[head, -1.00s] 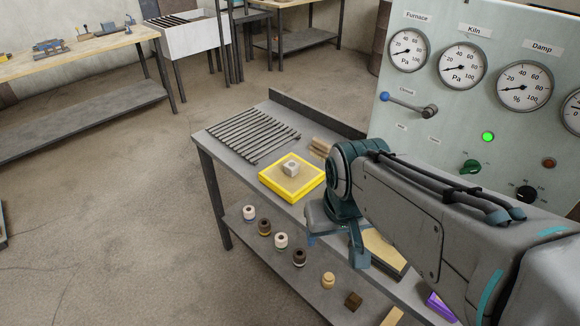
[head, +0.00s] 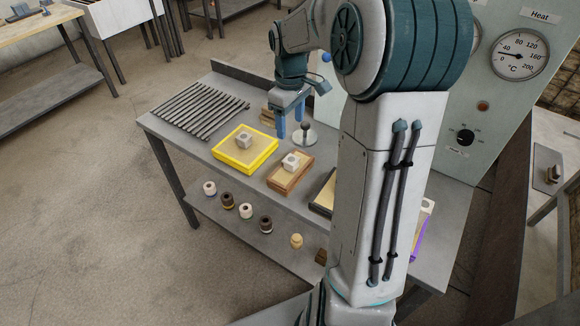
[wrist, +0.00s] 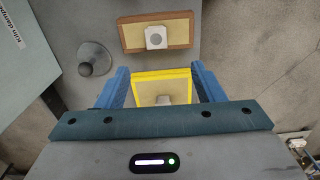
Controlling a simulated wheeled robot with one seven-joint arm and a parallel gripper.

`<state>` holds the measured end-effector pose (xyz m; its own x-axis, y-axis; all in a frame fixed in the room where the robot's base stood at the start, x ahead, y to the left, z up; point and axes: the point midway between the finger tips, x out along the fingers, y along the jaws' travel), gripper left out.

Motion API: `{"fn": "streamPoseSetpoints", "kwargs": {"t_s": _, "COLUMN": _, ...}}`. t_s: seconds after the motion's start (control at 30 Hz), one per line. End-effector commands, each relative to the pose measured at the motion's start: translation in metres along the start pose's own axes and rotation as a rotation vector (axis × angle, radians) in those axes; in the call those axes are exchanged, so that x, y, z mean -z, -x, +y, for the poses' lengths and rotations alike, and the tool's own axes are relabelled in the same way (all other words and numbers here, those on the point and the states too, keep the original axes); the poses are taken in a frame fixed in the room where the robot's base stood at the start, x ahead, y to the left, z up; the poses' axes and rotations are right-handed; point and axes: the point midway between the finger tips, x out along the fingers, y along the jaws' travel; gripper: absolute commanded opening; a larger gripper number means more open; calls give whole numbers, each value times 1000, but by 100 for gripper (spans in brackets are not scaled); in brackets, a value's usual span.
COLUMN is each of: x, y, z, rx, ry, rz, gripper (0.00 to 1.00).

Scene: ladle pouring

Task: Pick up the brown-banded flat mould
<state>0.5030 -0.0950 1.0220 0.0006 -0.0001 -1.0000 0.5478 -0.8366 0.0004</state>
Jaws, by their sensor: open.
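The brown-banded flat mould (head: 280,184) lies on the workbench, just right of the yellow-banded mould. It has brown sides, a pale top and a small light block with a dark round mark on it. In the wrist view the brown-banded mould (wrist: 130,36) is at the top, beyond my fingertips. My gripper (head: 290,118) is open and empty, with blue fingers pointing down, above the bench behind the moulds. In the wrist view the yellow-banded mould (wrist: 145,89) shows between the fingers of my gripper (wrist: 161,77), apart from them.
A knob on a round base (head: 305,137) stands beside the brown-banded mould. Metal bars (head: 200,108) lie at the bench's left. A dark-edged mould (head: 322,195) is partly hidden by my arm. Several small jars (head: 246,210) stand on the lower shelf.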

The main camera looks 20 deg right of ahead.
Motion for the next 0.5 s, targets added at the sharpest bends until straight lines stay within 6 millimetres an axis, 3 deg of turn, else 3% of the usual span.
{"fn": "streamPoseSetpoints", "kwargs": {"t_s": 0.3, "x": -1, "y": -60, "z": 1, "rx": 5, "ry": 0, "rz": -3, "gripper": 62}}
{"fn": "streamPoseSetpoints", "kwargs": {"t_s": 0.5, "x": -1, "y": -80, "z": 1, "rx": 2, "ry": 0, "rz": -1, "gripper": 62}}
